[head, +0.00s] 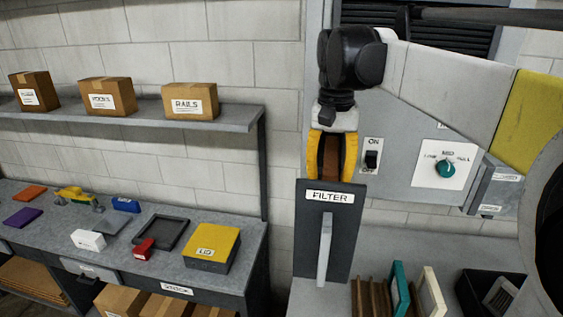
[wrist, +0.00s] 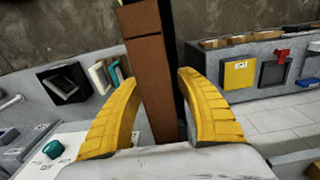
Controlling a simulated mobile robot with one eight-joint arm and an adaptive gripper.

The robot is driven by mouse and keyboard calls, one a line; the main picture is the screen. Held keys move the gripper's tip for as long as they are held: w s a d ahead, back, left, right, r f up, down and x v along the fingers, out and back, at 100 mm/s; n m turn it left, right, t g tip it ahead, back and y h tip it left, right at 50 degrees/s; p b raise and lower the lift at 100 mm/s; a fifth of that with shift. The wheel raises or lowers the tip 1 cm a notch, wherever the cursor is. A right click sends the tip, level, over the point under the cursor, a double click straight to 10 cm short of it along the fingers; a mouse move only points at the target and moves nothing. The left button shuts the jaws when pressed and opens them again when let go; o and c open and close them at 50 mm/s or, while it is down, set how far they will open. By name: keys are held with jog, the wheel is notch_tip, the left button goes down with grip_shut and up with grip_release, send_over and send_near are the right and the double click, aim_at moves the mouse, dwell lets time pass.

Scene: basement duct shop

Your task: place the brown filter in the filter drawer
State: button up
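The brown filter (wrist: 150,75) stands between the two yellow fingers of my gripper (wrist: 158,78), which close on its edges. In the head view my gripper (head: 332,155) points down just above the dark front of the filter drawer (head: 314,253), labelled FILTER. A strip of the brown filter (head: 332,158) shows between the fingers. Its lower part is hidden behind the drawer front, so I cannot tell how deep it sits. A pale upright handle (head: 324,250) is on the drawer front.
A grey panel has an ON/OFF switch (head: 372,158) and a teal knob (head: 446,169). A cluttered bench (head: 70,235) is at left.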

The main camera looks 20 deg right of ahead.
notch_tip(320, 180, up, 12)
jog(key=shift+r+b, duration=0.2)
jog(key=shift+b, duration=0.25)
dwell(1.2)
